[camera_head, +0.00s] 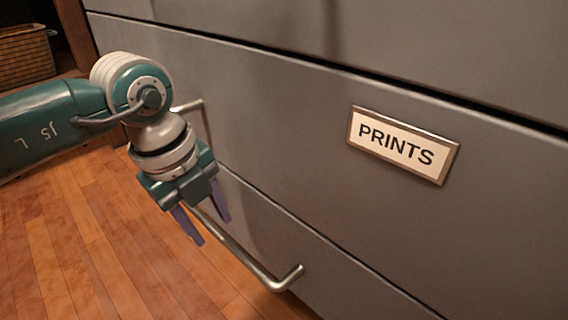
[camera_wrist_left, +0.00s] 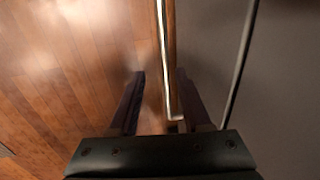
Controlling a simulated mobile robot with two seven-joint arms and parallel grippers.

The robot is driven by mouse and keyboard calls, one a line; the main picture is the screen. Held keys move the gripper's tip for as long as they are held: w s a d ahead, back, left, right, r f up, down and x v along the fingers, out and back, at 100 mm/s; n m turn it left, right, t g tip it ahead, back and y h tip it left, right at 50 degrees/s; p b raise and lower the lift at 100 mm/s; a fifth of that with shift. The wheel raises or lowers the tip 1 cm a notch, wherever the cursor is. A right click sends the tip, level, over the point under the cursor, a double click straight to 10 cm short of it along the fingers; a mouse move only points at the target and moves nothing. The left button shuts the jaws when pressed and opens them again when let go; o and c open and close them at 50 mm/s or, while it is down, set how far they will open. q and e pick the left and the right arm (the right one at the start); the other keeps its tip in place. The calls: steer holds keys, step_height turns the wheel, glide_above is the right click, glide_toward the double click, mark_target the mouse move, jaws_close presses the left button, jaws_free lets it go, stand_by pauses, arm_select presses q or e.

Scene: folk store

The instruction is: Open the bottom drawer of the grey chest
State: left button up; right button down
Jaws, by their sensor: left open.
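The grey chest (camera_head: 290,130) fills the right of the head view, its drawer fronts split by dark seams. The bottom drawer (camera_head: 340,285) lies below the lowest visible seam and looks closed. Its metal bar handle (camera_head: 246,261) stands out from the front; its far part is hidden behind my left gripper (camera_head: 211,230). That gripper is open, pointing down, with one finger on each side of the bar. In the left wrist view, the handle (camera_wrist_left: 166,60) runs between the open fingers, nearer the right one; I cannot tell if they touch. My right gripper is not in view.
The drawer above bears a PRINTS label (camera_head: 402,145), and another metal handle (camera_head: 204,122) shows partly behind my left wrist. The wooden floor (camera_head: 80,240) is clear left of the chest. A wicker basket (camera_head: 25,57) stands at the far left.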

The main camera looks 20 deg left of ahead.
mark_target(223, 237)
arm_select(q)
steer(key=f, duration=0.1)
steer(key=w+f+b, duration=0.1)
steer(key=f, duration=0.1)
steer(key=shift+w+d+b, duration=0.1)
steer(key=shift+w+b, duration=0.15)
steer(key=shift+b, duration=0.15)
steer(key=shift+w+f+b, duration=0.1)
steer(key=shift+f+b, duration=0.1)
steer(key=shift+b, duration=0.1)
steer(key=shift+f, duration=0.15)
steer(key=shift+s, duration=0.2)
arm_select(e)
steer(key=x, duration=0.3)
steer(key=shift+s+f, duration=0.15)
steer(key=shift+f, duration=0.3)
arm_select(q)
steer(key=shift+c, duration=0.2)
steer(key=shift+w, duration=0.15)
steer(key=c, duration=0.3)
jaws_close()
